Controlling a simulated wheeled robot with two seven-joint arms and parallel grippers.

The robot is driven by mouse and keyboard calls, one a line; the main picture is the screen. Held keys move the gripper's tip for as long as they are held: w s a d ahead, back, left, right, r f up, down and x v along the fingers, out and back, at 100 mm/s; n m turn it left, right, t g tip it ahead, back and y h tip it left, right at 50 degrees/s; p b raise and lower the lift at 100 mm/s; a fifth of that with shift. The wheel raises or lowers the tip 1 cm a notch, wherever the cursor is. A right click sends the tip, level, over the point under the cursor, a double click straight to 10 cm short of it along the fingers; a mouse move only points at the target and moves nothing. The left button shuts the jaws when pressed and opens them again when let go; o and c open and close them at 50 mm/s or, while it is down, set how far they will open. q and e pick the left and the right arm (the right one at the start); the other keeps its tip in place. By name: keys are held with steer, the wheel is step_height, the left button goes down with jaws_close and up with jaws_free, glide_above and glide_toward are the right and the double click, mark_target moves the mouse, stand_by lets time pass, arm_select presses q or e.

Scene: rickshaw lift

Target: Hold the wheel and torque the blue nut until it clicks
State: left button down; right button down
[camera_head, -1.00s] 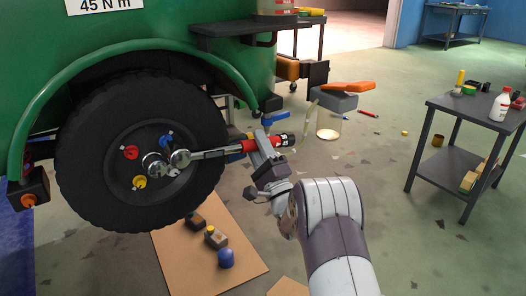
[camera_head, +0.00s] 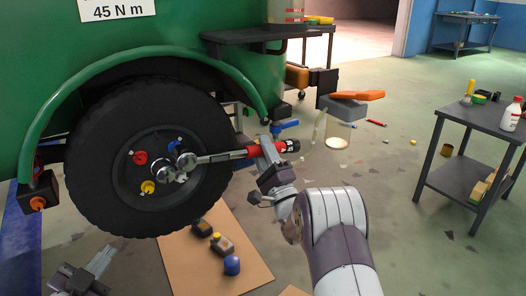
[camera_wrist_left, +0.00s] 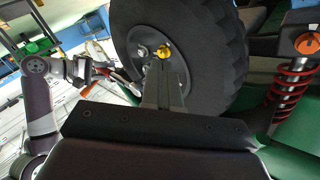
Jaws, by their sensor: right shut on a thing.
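The black wheel (camera_head: 95,165) is mounted on the green vehicle, with a red nut (camera_head: 140,158) and a yellow nut (camera_head: 148,187) on its hub. The blue nut (camera_head: 175,144) shows just above the chrome head of the torque wrench (camera_head: 222,156). I cannot tell what the wrench's socket sits on. My right gripper (camera_head: 268,153) is shut on the wrench's red handle and holds it nearly level. My left gripper (camera_head: 98,262) is at the lower left, below and apart from the wheel. In the left wrist view its fingers (camera_wrist_left: 165,88) are together and empty, pointing toward the wheel.
A cardboard sheet (camera_head: 180,268) with small blocks and a blue cap (camera_head: 232,265) lies on the floor below the wheel. A dark side table (camera_head: 470,125) stands at the right. A grey box with an orange top (camera_head: 345,104) stands behind the wrench.

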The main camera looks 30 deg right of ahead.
arm_select(q)
steer(key=h, duration=0.1)
arm_select(e)
steer(key=shift+r, duration=0.1)
arm_select(q)
glide_toward(107, 213)
steer(key=shift+m, duration=0.4)
steer(key=w+d, duration=0.2)
steer(key=d, duration=0.1)
steer(key=w+d, duration=0.1)
steer(key=shift+w+d+f, duration=0.25)
steer(key=shift+d+f, duration=0.1)
steer(key=shift+f, duration=0.05)
steer(key=shift+w, duration=0.5)
stand_by(1.1)
steer(key=shift+w+a+r, duration=0.15)
steer(key=shift+w+r, duration=0.05)
steer(key=shift+r, duration=0.15)
arm_select(e)
steer(key=shift+s+r, duration=0.15)
stand_by(0.9)
steer(key=shift+w, duration=0.35)
steer(key=shift+w+f, duration=0.2)
steer(key=shift+w, duration=0.25)
stand_by(1.5)
steer(key=shift+w+a, duration=0.1)
steer(key=shift+w, duration=0.45)
stand_by(0.4)
